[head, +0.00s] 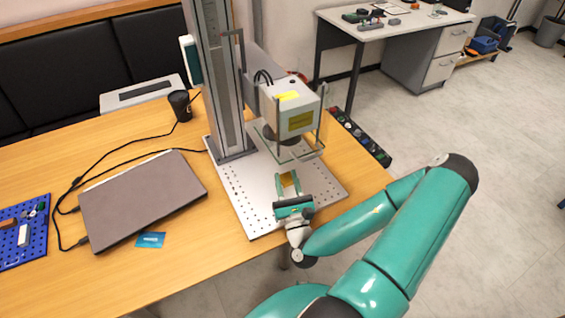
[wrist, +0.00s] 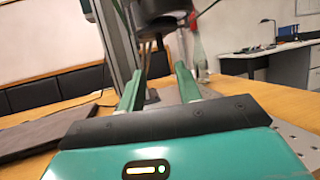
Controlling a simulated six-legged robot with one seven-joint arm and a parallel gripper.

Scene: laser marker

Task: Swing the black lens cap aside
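The laser marker's pale head (head: 290,112) hangs on a tall metal column over a perforated plate (head: 245,200). A dark round part (head: 283,136) sits under the head, behind clear guard panels; it looks like the black lens cap, but its outline is partly hidden. In the wrist view a dark round shape (wrist: 160,14) shows above and beyond my fingers, blurred. My gripper (head: 288,177) is low over the plate, below the laser head and apart from it. Its two green fingers (wrist: 158,88) are spread open, with nothing held between them.
A closed laptop (head: 142,198), a blue card (head: 150,240), a black cup (head: 180,105) and cables lie left on the wooden table. A blue pegboard (head: 22,235) is far left. A black control strip (head: 360,137) lies right of the plate.

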